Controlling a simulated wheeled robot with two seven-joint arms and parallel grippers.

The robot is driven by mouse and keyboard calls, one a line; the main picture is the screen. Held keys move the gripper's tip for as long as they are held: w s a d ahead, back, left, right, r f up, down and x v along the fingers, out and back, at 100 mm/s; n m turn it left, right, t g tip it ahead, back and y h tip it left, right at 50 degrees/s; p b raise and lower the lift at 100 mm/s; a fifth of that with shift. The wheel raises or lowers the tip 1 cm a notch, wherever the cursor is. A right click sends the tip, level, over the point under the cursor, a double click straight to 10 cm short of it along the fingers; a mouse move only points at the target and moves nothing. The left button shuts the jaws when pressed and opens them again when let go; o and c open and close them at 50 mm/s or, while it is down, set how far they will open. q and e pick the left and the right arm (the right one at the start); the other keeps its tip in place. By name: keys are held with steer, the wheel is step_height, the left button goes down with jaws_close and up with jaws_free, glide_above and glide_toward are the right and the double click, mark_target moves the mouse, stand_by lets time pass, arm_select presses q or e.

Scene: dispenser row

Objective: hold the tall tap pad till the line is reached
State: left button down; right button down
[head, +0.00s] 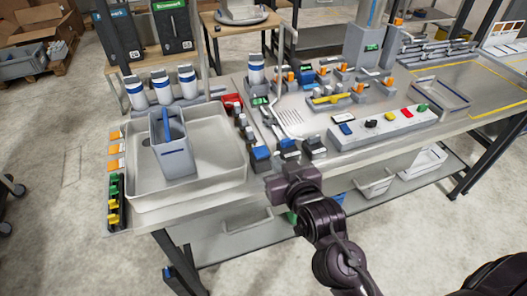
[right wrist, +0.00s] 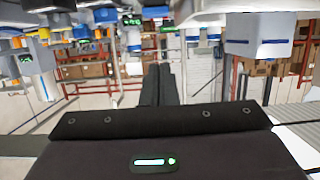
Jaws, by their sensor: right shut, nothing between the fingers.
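A tall grey open container (head: 174,160) stands upright in the pale tray at the left of the table. The container also shows in the right wrist view (right wrist: 258,42), inverted. Two thin bent posts rise beside the tray, and small blocks with red, dark and blue tops stand right of it. I cannot tell which is the tall tap's pad. My right gripper (head: 291,166) is shut and empty near the table's front edge; its fingers (right wrist: 160,86) lie together. My left gripper is not in view.
The pale tray (head: 222,178) has open room around the container. White bottles with blue bands (head: 187,82) stand behind it. A grey panel with coloured buttons (head: 384,124) lies right of my gripper. Bins (head: 374,184) sit on the lower shelf.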

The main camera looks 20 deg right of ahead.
steer(key=shift+w+r+t, duration=0.25)
steer(key=shift+r+t, duration=0.05)
steer(key=shift+r, duration=0.1)
steer(key=p, duration=0.3)
glide_above(261, 152)
steer(key=s, duration=0.3)
step_height(261, 152, down, 2)
steer(key=f, duration=0.1)
steer(key=w+f, duration=0.1)
steer(key=f, duration=0.1)
steer(key=shift+f+p, duration=0.25)
steer(key=shift+p, duration=0.1)
steer(key=shift+s+f, duration=0.1)
steer(key=shift+f, duration=0.4)
